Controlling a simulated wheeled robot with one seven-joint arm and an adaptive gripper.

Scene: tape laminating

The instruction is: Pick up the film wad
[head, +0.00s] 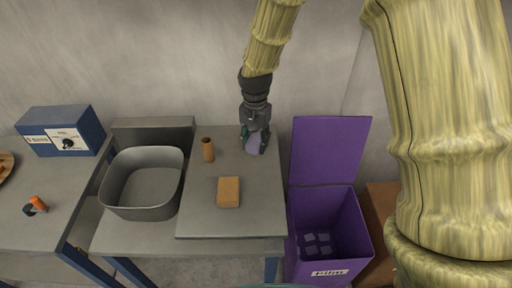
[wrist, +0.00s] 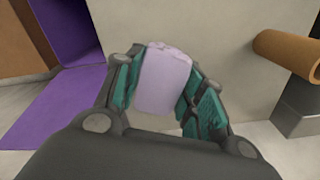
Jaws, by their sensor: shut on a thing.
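The film wad (head: 253,145) is a small pale lilac lump. It is between the fingers of my gripper (head: 253,137) at the back right of the grey table. In the wrist view the film wad (wrist: 165,80) sits between the teal finger pads of my gripper (wrist: 163,92), which is shut on it. The head view does not show clearly whether the wad touches the table top or is a little above it.
A brown cylinder (head: 208,150) stands left of my gripper, and a tan block (head: 228,192) lies nearer the front. A grey basin (head: 143,207) is further left. A purple bin (head: 330,225) with its lid (head: 330,150) raised stands right of the table.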

